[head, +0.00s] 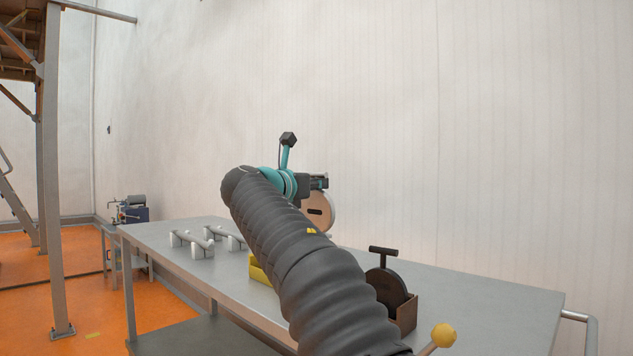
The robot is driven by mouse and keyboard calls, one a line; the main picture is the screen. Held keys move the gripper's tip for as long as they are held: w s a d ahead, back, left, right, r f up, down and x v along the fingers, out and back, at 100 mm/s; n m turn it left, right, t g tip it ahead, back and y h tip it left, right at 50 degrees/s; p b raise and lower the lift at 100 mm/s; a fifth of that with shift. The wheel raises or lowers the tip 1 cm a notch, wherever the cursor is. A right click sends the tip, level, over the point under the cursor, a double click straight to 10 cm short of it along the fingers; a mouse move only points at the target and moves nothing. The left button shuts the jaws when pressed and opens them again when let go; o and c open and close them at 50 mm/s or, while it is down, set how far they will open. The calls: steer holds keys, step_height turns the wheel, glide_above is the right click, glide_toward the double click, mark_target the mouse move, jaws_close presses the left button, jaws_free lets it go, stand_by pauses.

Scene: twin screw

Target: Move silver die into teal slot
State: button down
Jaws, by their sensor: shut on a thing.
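My gripper (319,183) is above the back part of the grey table, past the end of my arm. It is shut on the top of a round disc with a dark oblong hole, which I take for the silver die (316,206), though its face looks pinkish-tan here. The disc hangs upright below the fingers, its lower left hidden by my arm. I cannot tell whether its bottom edge touches anything. No teal slot shows; my arm covers the middle of the table.
A dark disc with a T-handle (386,283) stands in a brown holder (407,314) to the right of my arm. A yellow block (258,271) is partly hidden at left. Grey rods on white stands (193,243) lie further left. The right side of the table (490,310) is clear.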

mark_target(316, 211)
steer(key=shift+f, duration=1.55)
steer(key=shift+f+b, duration=1.25)
steer(key=shift+b, duration=0.2)
steer(key=shift+f, duration=0.25)
steer(key=shift+s+f+b, duration=0.1)
steer(key=shift+f+b, duration=2.1)
steer(key=shift+f, duration=1.05)
steer(key=shift+f+b, duration=0.3)
steer(key=shift+f, duration=0.4)
steer(key=c, duration=1.2)
jaws_free()
steer(key=shift+o, duration=0.2)
steer(key=shift+f, duration=0.1)
